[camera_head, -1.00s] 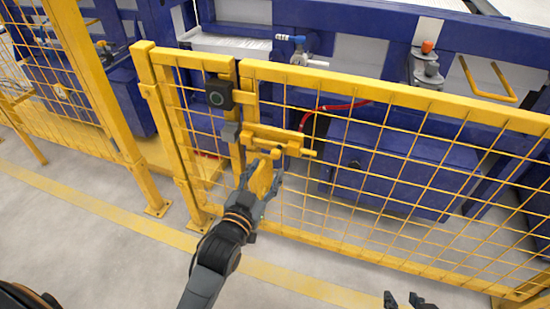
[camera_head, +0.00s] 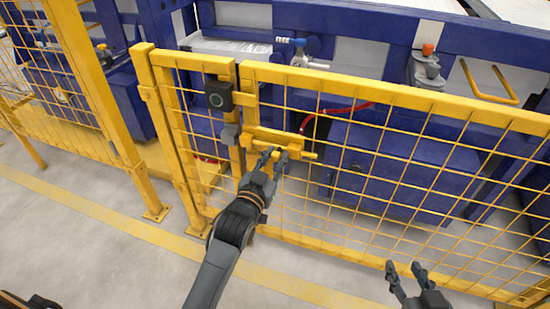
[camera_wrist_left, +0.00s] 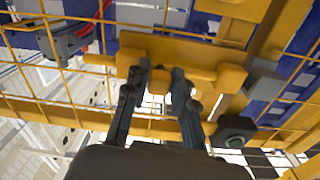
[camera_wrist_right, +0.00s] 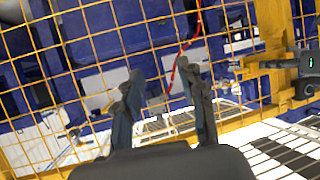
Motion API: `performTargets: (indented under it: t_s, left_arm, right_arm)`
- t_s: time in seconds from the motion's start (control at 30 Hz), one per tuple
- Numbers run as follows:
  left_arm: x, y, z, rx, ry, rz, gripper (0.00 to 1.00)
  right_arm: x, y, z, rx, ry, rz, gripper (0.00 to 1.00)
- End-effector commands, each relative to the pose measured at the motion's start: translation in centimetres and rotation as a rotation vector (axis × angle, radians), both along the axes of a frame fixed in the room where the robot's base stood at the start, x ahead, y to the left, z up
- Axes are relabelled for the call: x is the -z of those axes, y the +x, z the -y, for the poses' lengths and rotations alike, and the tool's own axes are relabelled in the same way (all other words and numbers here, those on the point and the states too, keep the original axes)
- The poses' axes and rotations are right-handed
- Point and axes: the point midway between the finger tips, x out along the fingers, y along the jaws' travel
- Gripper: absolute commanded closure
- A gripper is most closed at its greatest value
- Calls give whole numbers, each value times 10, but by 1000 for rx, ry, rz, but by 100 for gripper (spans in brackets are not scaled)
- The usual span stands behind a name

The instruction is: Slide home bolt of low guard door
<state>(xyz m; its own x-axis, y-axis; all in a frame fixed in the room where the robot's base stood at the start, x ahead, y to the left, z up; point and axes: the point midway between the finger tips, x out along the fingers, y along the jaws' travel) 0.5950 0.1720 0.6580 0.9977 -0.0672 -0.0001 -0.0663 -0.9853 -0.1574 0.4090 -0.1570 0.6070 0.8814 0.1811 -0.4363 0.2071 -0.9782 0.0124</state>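The low guard door (camera_head: 390,95) is a yellow mesh gate. Its yellow bolt (camera_head: 309,155) lies across a yellow mounting plate (camera_head: 272,137) near the gate's left edge, with its rod sticking out to the right. My left gripper (camera_head: 275,156) is open at the bolt, coming from below. In the left wrist view, a yellow knob (camera_wrist_left: 158,82) of the bolt sits between its two fingers, and I cannot tell if they touch it. A grey block (camera_head: 231,134) is on the left of the plate. My right gripper (camera_head: 405,269) is open and empty in front of the mesh.
A black box with a round button (camera_head: 218,94) is above the bolt on the yellow posts. Blue machinery (camera_head: 400,165) and a red hose (camera_head: 345,106) stand behind the mesh. The grey floor (camera_head: 110,235) in front is clear, with a yellow line.

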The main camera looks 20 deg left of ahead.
Motion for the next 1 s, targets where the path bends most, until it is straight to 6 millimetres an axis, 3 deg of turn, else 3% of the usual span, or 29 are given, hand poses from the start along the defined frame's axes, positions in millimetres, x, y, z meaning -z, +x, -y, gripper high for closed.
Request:
performTargets:
  t_s: [0.37,0.7,1.0]
  left_arm:
    - [-1,0,-4,1,1,-1,100]
    - [-2,1,-31,0,4,-2,100]
    - [-1,2,-56,0,2,-2,100]
  right_arm:
    - [7,-6,3,4,-13,-53,60]
    - [55,-68,27,33,-101,-450,60]
    - [75,-129,46,56,-161,-745,60]
